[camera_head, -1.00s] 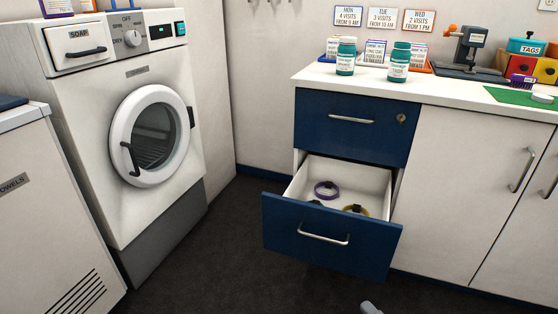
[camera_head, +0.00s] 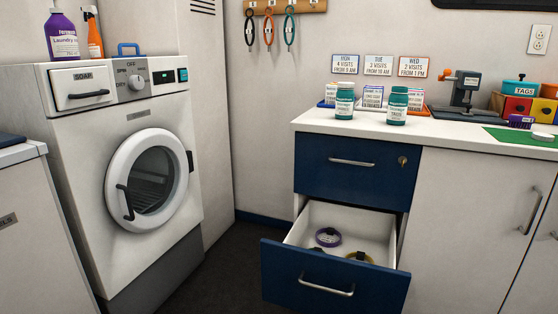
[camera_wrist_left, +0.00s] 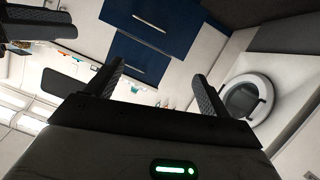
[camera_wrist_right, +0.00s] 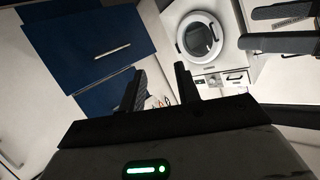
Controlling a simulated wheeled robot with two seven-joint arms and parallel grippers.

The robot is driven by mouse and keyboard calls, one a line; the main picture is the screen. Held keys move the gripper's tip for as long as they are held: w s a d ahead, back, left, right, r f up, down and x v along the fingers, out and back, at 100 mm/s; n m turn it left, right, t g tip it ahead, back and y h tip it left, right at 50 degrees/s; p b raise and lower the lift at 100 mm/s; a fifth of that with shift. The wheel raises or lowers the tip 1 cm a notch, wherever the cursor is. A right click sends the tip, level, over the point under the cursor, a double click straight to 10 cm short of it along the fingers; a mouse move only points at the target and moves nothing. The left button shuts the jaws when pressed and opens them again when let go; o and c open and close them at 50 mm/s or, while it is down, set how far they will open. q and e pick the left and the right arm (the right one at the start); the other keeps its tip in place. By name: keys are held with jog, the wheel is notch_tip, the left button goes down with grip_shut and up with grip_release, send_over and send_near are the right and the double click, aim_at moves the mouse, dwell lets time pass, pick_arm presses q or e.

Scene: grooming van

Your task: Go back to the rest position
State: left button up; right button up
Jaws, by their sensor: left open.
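My left gripper (camera_wrist_left: 158,88) shows in the left wrist view with its two fingers spread apart and nothing between them. My right gripper (camera_wrist_right: 160,85) shows in the right wrist view, its fingers also apart with nothing held between them. Neither gripper shows in the head view now. The lower blue drawer (camera_head: 335,280) of the counter is pulled open. A purple collar (camera_head: 328,237) and a yellow collar (camera_head: 360,257) lie inside it. The upper blue drawer (camera_head: 352,177) is shut.
A washing machine (camera_head: 125,170) with a shut round door stands on the left. Leashes (camera_head: 268,28) hang on the wall. The open drawer juts over the dark floor.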

pick_arm(q)
jog(key=s+a+r+g+y+p, duration=0.2)
jog(key=r+p, duration=0.6)
jog(key=p, duration=0.9)
jog(key=a+y, duration=0.1)
jog(key=a, duration=0.1)
jog(key=shift+a+r, duration=0.35)
pick_arm(e)
jog(key=s+d+r+g+h, duration=0.2)
jog(key=d+r+h, duration=0.1)
jog(key=r, duration=0.5)
jog(key=shift+d+r, duration=0.4)
jog(key=shift+d, duration=0.45)
jog(key=shift+s, duration=0.1)
